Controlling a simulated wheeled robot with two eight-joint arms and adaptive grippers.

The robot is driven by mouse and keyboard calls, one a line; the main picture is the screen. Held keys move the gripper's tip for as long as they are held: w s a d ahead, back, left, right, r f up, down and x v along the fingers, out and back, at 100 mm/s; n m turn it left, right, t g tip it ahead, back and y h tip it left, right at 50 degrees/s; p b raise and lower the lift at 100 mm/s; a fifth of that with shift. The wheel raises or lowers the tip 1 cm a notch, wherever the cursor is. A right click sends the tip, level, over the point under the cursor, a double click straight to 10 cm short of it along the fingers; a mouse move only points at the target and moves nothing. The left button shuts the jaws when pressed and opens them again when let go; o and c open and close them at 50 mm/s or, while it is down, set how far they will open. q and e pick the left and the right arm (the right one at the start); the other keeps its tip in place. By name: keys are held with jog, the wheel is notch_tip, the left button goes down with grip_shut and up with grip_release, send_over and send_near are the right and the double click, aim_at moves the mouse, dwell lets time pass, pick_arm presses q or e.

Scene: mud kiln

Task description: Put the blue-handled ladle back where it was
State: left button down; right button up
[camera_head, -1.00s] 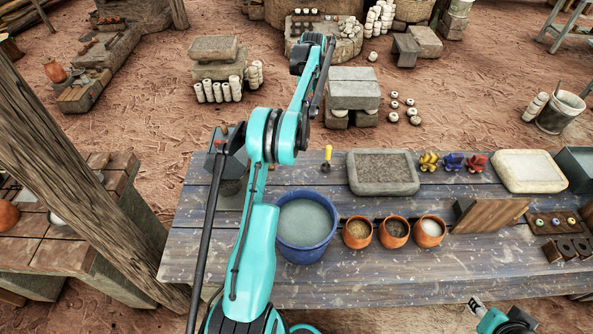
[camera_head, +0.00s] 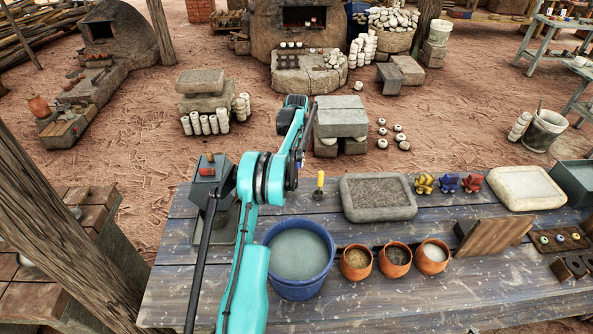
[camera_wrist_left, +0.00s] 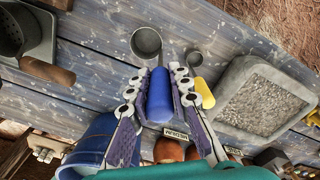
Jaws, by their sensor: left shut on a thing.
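The blue-handled ladle (camera_wrist_left: 160,95) shows in the left wrist view, its round grey cup (camera_wrist_left: 146,42) pointing away from me. My left gripper (camera_wrist_left: 158,74) is shut on its blue handle, one finger on each side. The ladle is over the plank table; I cannot tell whether its cup touches the wood. A smaller yellow-handled ladle (camera_wrist_left: 203,93) lies just right of the gripper; its handle also shows in the head view (camera_head: 319,184). In the head view my arm hides the left gripper and the blue-handled ladle. My right gripper is not in view.
A blue bucket (camera_head: 299,285) of greyish liquid stands in front, with three clay pots (camera_head: 397,261) to its right. A stone tray (camera_head: 378,212) is right of the yellow ladle. A dark metal device (camera_head: 208,183) stands at left. Small labels (camera_wrist_left: 177,134) show below the ladles.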

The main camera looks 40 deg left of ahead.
pick_arm(q)
notch_tip(320, 180, down, 3)
jog(key=shift+r, duration=0.2)
jog(key=shift+f, duration=0.2)
jog(key=c, duration=1.4)
grip_release()
jog(key=shift+f+b, duration=0.1)
jog(key=shift+b, duration=0.2)
